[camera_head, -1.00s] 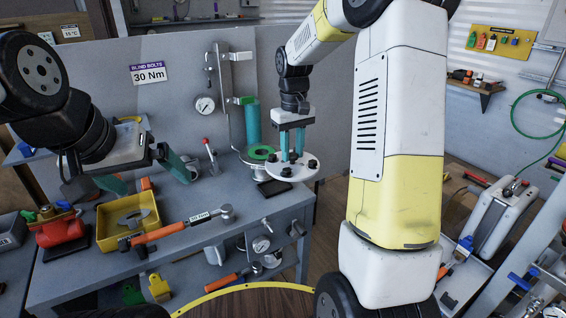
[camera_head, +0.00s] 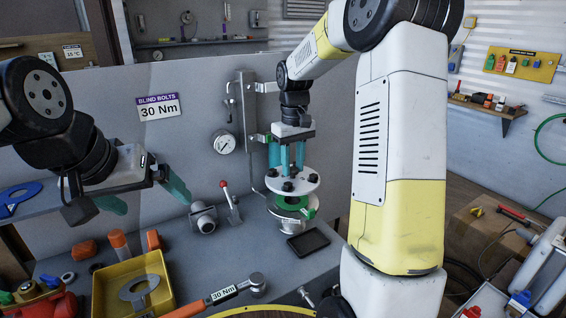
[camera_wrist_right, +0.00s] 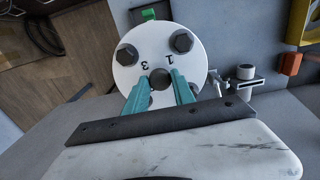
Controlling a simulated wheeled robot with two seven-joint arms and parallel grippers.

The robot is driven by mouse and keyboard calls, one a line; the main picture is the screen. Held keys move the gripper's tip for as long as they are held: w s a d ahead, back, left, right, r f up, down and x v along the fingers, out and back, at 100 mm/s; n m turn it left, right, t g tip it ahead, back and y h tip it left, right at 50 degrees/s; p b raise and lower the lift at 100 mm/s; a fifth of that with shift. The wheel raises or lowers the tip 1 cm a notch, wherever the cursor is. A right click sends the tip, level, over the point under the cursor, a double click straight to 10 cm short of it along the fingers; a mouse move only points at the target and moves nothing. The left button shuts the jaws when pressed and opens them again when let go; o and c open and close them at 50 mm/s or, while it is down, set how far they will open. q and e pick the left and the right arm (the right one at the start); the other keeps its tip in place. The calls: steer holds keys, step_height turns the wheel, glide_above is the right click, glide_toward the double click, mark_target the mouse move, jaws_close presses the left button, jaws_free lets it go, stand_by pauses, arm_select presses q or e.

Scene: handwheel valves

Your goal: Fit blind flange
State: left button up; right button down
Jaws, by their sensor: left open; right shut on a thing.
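The blind flange (camera_head: 292,183) is a white disc with dark bolts around it and a dark central knob. My right gripper (camera_head: 288,172) is shut on that knob from above, with teal fingers. The wrist view shows the flange (camera_wrist_right: 130,70) with numbers 1 and 3. Below it in the head view is the pipe flange (camera_head: 286,223) with a green ring (camera_head: 294,202) on top. The disc looks roughly level and above the ring; whether they touch is unclear. My left gripper (camera_head: 143,193) is open and empty over the bench's left side.
A yellow tray (camera_head: 104,290) holding a grey ring (camera_head: 138,288) and a torque wrench (camera_head: 232,290) lie at the front. A red-tipped lever (camera_head: 229,200) and a gauge (camera_head: 222,143) are left of the pipe. A dark square pad (camera_head: 308,243) lies beside it.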

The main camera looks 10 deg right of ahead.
mark_target(293, 178)
steer(key=shift+f, duration=2.85)
steer(key=shift+f, duration=0.65)
steer(key=c, duration=1)
jaws_free()
steer(key=shift+o, duration=0.2)
steer(key=shift+r, duration=2.55)
